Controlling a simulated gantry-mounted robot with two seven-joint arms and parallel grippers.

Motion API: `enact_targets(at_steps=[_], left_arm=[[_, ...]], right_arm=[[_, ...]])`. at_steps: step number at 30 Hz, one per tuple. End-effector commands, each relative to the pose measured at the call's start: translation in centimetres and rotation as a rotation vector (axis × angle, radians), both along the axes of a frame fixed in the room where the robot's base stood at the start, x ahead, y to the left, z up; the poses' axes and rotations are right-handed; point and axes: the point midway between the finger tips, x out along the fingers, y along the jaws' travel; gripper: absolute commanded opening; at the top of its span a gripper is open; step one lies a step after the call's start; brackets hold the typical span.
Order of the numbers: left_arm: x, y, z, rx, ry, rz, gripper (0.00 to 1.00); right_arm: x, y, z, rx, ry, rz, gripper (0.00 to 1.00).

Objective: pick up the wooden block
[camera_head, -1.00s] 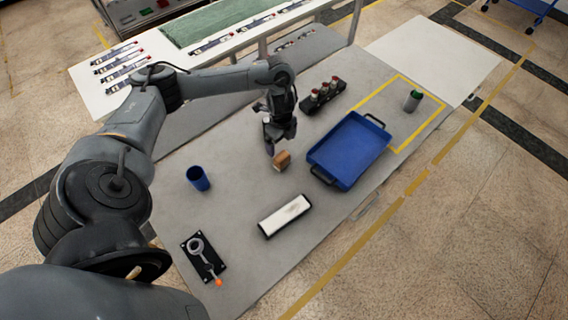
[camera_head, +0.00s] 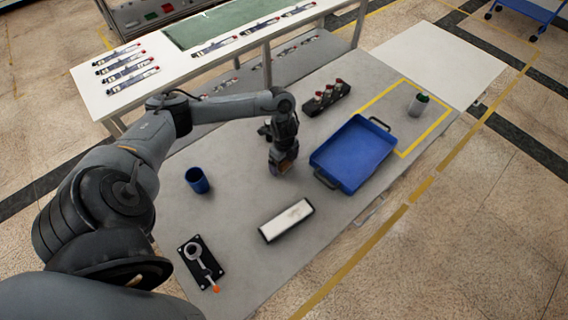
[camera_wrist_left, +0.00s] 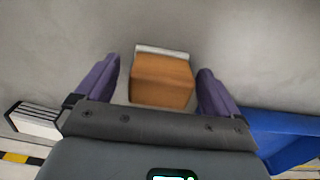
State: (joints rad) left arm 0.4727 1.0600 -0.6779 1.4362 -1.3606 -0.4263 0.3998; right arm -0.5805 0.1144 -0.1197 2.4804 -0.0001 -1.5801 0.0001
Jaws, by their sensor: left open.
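The wooden block (camera_wrist_left: 162,80) shows in the left wrist view as a brown box with a pale strip along its far edge. It lies between the two purple fingers of my left gripper (camera_wrist_left: 160,84), with a gap on each side. In the head view my left gripper (camera_head: 281,166) is low over the grey table, left of the blue tray, and is open. My right gripper is not in view.
The blue tray (camera_head: 335,186) is close on the right of my left gripper. A blue cup (camera_head: 197,180) stands to the left. A white-topped block (camera_head: 286,219) lies in front. A dark holder with red-topped items (camera_head: 326,98) stands behind.

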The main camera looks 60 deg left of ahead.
Motion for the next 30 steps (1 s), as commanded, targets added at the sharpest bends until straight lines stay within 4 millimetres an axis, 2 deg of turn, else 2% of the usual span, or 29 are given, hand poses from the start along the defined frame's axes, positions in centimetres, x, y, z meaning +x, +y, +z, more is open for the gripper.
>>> enact_targets(at_steps=[8,18,20,30], left_arm=[[-0.01,0.03,-0.17,0.001,0.000,0.000,0.94],[0.00,0.03,-0.14,0.001,0.000,0.000,0.42],[0.00,0.04,-0.13,0.001,0.000,0.001,0.34],[0.05,0.06,0.20,0.001,-0.002,0.000,0.34]], right_arm=[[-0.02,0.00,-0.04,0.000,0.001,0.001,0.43],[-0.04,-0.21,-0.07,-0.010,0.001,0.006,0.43],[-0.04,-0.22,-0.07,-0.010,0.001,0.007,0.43],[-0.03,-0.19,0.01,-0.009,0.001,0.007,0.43]])
